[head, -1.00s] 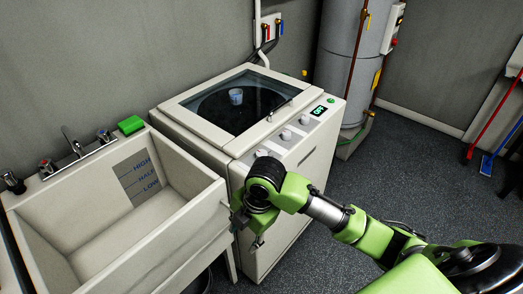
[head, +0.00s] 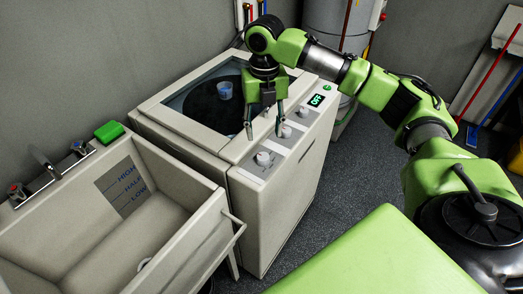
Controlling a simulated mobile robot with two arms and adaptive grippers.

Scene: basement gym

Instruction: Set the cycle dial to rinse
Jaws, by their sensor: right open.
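The white washing machine (head: 215,160) stands in the middle, with a grey control strip along its front top edge. The strip carries a near knob (head: 264,158), a middle knob (head: 285,131) and a far knob (head: 303,111). Their labels are too small to read, so I cannot tell which is the cycle dial. The small display (head: 316,100) reads OFF. My right gripper (head: 264,134) is open and points down over the machine's front top edge, its right finger close to the middle knob. I cannot tell whether they touch. My left gripper is out of view.
A blue cup (head: 224,91) shows at the machine's glass lid. A deep sink (head: 65,245) stands at left with a green sponge (head: 109,131) on its back rim. A grey tank (head: 335,25) is behind the machine.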

